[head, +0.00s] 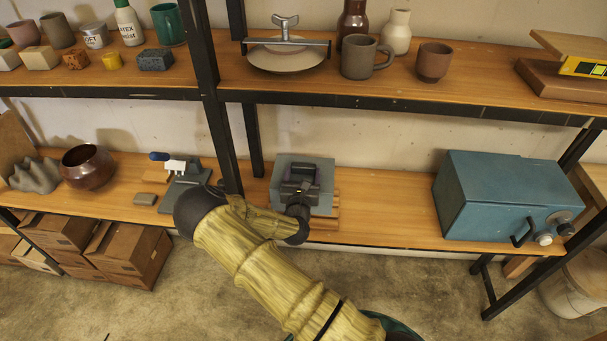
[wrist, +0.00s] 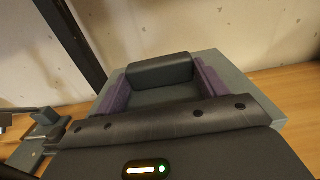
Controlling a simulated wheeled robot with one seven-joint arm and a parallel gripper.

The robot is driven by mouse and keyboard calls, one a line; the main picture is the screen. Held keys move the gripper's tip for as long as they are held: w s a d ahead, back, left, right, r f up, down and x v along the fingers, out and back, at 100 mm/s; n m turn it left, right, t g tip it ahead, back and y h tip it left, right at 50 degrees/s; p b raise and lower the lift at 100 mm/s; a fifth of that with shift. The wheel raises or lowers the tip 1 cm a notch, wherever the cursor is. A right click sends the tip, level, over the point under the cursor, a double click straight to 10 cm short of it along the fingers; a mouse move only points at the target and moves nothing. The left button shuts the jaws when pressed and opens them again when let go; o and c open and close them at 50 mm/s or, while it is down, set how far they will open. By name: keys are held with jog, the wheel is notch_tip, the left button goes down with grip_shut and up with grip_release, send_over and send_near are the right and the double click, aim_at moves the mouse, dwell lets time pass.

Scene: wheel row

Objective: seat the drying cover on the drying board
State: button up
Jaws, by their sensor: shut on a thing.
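The drying cover (head: 320,172) is a grey box-like piece on the middle part of the lower shelf. The drying board (head: 325,223) is pale wood and shows below the cover's front and right edges. My gripper (head: 299,180) is over the cover, shut on its upper part. In the wrist view my gripper (wrist: 162,88) has purple pads on both sides of a grey part, and the cover's flat top (wrist: 240,75) spreads out behind. My gripper and wrist hide the cover's front left. I cannot tell whether the cover rests fully on the board.
A black shelf post (head: 222,140) stands close to the left of my gripper. The upper shelf (head: 420,102) runs overhead. A grey stand with a blue handle (head: 183,175) is left. A blue kiln-like box (head: 495,190) is right, with free shelf between.

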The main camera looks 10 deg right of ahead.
jog(key=shift+f+b, duration=0.7)
jog(key=shift+f, duration=0.35)
jog(key=shift+s, duration=0.1)
dwell(0.9)
